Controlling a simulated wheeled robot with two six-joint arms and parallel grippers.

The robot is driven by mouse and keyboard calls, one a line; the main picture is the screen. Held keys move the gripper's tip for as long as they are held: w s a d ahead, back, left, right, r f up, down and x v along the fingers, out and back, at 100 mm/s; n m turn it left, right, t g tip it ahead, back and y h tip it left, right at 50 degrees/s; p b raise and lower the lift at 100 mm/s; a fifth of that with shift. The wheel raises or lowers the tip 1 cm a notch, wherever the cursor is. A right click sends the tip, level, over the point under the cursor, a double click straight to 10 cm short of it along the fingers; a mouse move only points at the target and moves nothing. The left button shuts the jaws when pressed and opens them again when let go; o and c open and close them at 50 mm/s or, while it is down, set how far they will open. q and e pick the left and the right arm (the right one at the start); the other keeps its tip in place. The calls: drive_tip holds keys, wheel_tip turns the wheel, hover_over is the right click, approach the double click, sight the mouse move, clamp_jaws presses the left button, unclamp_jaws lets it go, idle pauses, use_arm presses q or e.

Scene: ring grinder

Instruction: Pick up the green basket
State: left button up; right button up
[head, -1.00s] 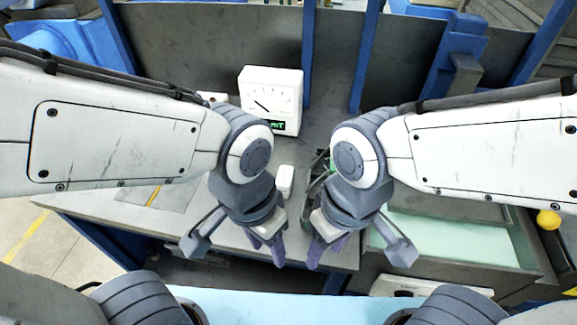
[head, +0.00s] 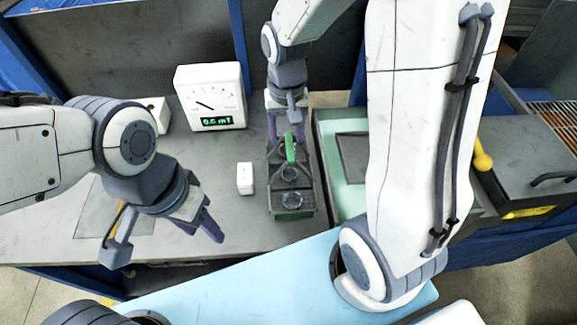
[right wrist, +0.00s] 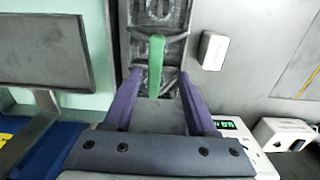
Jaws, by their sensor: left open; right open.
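The green basket is a narrow dark tray (head: 308,205) with a bright green handle (head: 290,148), standing on the grey bench, with round ring-like shapes inside. The handle also shows in the right wrist view (right wrist: 156,62). My right gripper (head: 285,132) is open over the far part of the basket. In the right wrist view, its purple fingers (right wrist: 157,90) stand one on each side of the green handle, apart from it. My left gripper (head: 201,228) is open and empty over the bench's front edge, left of the basket.
A white meter (head: 212,97) reading 0.0 mT stands on the grey bench (head: 220,170) behind. A small white block (head: 245,178) sits just left of the basket. A pale green machine bed (head: 343,203) lies close on the right.

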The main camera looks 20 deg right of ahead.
drive_tip(key=f, duration=0.5)
drive_tip(key=f+p, duration=0.1)
drive_tip(key=f, duration=0.1)
drive_tip(key=shift+d+f, duration=0.25)
drive_tip(key=shift+d, duration=0.15)
clamp_jaws()
drive_tip(key=shift+w+r, duration=0.1)
idle(0.9)
